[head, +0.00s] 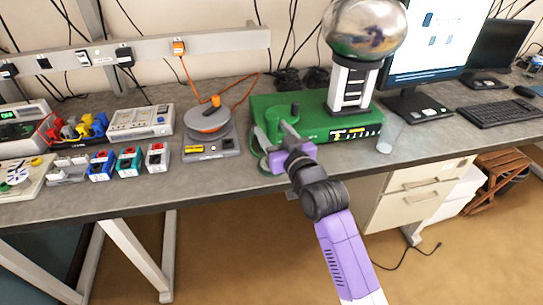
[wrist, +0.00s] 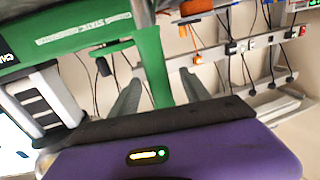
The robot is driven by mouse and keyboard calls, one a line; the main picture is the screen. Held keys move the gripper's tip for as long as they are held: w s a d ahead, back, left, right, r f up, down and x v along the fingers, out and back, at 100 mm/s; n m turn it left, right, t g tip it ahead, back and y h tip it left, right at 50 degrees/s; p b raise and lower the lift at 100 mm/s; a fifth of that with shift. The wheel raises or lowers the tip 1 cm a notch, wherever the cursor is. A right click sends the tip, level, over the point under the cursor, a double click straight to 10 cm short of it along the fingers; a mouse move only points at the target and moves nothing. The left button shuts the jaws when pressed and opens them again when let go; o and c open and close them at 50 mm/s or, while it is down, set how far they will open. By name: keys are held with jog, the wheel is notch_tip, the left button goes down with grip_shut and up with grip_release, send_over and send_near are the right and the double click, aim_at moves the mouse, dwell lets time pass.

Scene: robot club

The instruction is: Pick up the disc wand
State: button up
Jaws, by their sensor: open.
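My gripper (head: 273,133) is open at the front left corner of the green static generator (head: 345,132), its fingers apart. In the wrist view, the open gripper (wrist: 161,82) has a green upright piece (wrist: 152,62) showing between its fingers; I cannot tell whether it touches them. In the head view, a green rounded piece (head: 279,113) shows just beyond the fingers, partly hidden by them. A grey disc with an orange handle (head: 208,118) lies on a grey base to the left, apart from my gripper. I cannot tell for certain which of these is the disc wand.
A shiny globe (head: 364,28) tops the generator's column. A clear cup (head: 390,136) stands to its right, before the monitor (head: 432,40). Cables hang along the wall.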

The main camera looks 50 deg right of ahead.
jog(key=shift+x, duration=1.95)
grip_shut()
